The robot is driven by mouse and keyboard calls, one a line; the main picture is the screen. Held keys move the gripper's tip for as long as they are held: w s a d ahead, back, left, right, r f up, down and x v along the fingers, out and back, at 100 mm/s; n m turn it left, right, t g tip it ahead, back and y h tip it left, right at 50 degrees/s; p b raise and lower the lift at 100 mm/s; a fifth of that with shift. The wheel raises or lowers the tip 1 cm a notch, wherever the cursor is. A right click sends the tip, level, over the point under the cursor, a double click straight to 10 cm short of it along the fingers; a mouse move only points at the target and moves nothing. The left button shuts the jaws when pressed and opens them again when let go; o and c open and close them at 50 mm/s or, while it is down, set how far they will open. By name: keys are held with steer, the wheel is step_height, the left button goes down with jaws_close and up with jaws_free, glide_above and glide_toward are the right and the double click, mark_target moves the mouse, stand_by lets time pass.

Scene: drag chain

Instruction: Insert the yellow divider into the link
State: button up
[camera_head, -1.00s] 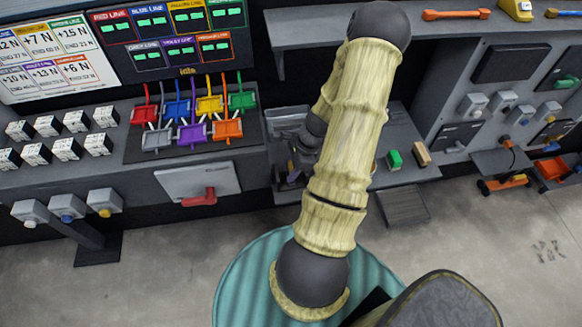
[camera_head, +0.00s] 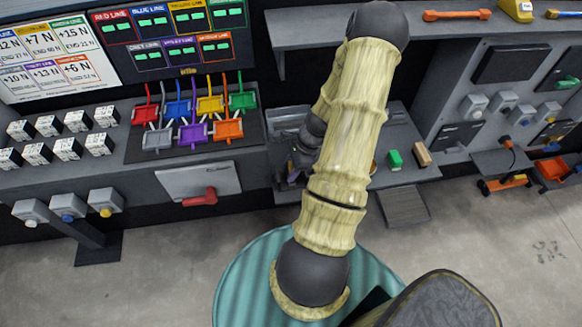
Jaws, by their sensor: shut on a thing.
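My gripper (camera_head: 295,168) shows only in part, dark and small, behind my pale arm at the left end of the middle bench. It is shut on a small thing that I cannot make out. No yellow divider can be told apart in this view; the area by the fingertips is mostly hidden. A yellow piece (camera_head: 210,104) with a thin upright stem sits in the back row of coloured pieces on a dark mat (camera_head: 135,149), left of my gripper. I cannot tell whether a link lies under my gripper.
A grey panel with a red handle (camera_head: 201,197) stands left of my gripper. A green block (camera_head: 395,159) and a tan block (camera_head: 422,155) lie on the bench (camera_head: 400,180) to the right. A shelf (camera_head: 300,33) overhangs behind. Several white boxes (camera_head: 76,121) stand far left.

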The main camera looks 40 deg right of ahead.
steer(key=shift+f+b, duration=0.65)
steer(key=shift+f, duration=0.2)
steer(key=o, duration=0.6)
steer(key=shift+w, duration=0.1)
steer(key=o, duration=0.5)
steer(key=v, duration=1.7)
steer(key=shift+r+b, duration=0.25)
steer(key=shift+b, duration=0.1)
steer(key=shift+a, duration=0.1)
